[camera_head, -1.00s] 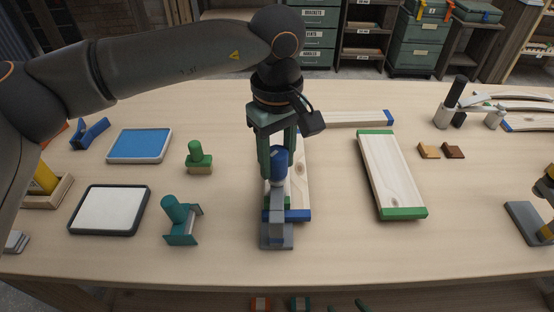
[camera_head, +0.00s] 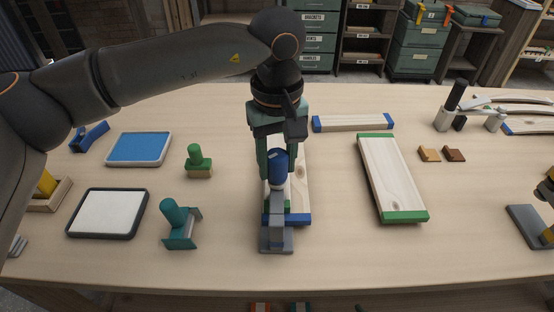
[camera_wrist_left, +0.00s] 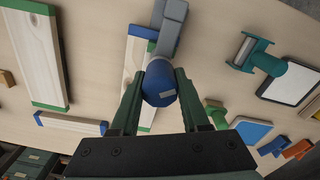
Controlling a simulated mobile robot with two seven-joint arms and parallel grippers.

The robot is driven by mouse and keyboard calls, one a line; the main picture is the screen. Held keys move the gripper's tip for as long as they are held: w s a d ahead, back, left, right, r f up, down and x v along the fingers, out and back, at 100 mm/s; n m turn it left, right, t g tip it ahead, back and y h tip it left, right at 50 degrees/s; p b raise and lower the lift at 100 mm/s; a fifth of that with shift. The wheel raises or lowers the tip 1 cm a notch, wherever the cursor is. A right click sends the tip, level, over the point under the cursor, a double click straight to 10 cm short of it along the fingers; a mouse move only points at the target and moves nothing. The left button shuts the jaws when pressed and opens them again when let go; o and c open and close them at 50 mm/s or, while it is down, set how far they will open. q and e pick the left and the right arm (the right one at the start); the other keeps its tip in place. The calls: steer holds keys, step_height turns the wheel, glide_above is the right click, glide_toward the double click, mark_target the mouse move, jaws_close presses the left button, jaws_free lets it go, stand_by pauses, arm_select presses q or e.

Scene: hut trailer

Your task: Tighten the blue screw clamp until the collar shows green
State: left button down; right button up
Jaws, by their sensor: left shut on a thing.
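The blue screw clamp stands near the front middle of the bench. Its blue handle (camera_head: 278,166) is upright above a grey body and foot (camera_head: 276,238), and it also shows in the left wrist view (camera_wrist_left: 160,84). My left gripper (camera_head: 277,172) comes down from above and is shut on the blue handle, one finger on each side. The fingers also show in the left wrist view (camera_wrist_left: 157,88). A pale board (camera_head: 300,180) with a blue end lies under the clamp. I cannot make out the collar's colour.
A green-ended board (camera_head: 390,175) lies to the right and a blue-ended one (camera_head: 352,123) behind. A teal clamp (camera_head: 178,222), a green-knobbed piece (camera_head: 199,160) and two trays, one blue (camera_head: 139,148) and one white (camera_head: 107,213), stand left.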

mark_target(277, 154)
arm_select(q)
steer(key=shift+c, duration=1.9)
jaws_free()
step_height(277, 154, up, 12)
steer(key=shift+r, duration=0.25)
